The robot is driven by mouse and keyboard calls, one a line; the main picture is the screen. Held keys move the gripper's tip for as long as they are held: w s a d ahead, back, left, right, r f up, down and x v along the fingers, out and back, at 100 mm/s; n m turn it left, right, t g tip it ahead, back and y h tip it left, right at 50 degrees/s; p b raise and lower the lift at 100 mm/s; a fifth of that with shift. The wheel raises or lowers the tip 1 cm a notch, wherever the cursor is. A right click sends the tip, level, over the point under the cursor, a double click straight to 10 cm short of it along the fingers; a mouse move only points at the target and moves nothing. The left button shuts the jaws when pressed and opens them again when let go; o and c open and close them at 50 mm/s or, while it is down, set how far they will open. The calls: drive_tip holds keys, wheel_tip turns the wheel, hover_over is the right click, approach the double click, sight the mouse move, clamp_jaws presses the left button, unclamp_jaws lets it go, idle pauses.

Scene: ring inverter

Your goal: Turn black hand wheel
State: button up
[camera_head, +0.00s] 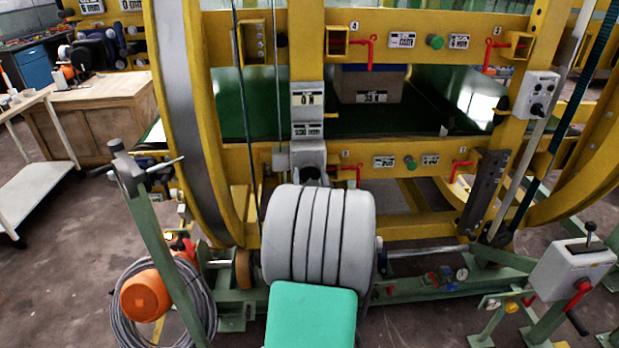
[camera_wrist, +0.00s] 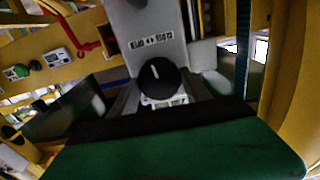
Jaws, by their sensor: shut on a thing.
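The black hand wheel (camera_wrist: 158,84) is a small round knob with a white mark pointing up. It sits on the front of a grey box (camera_wrist: 150,25) with a printed label, seen close in the wrist view. My gripper (camera_wrist: 168,93) is at the wheel, with grey finger parts at its left and right, and is shut on it. In the head view the grey box (camera_head: 307,98) is on a yellow upright.
Yellow beams with red levers (camera_head: 371,50) and green knobs (camera_head: 435,42) flank the box. A large yellow ring (camera_head: 185,100) stands at left. A grey control box (camera_head: 571,268) stands at right. An orange motor (camera_head: 146,296) and coiled cable lie at lower left.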

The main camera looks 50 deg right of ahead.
drive_tip(key=m+b, duration=0.2)
drive_tip(key=m, duration=0.3)
drive_tip(key=shift+f+b, duration=0.15)
drive_tip(key=shift+b, duration=0.2)
drive_tip(key=m+b, duration=0.1)
drive_tip(key=m, duration=0.4)
drive_tip(key=shift+b, duration=0.4)
drive_tip(key=o, duration=1.4)
drive_tip(key=shift+s, duration=0.1)
drive_tip(key=v, duration=0.7)
drive_tip(key=shift+s+a+b, duration=0.25)
drive_tip(key=shift+s+b, duration=0.05)
drive_tip(key=shift+b, duration=0.1)
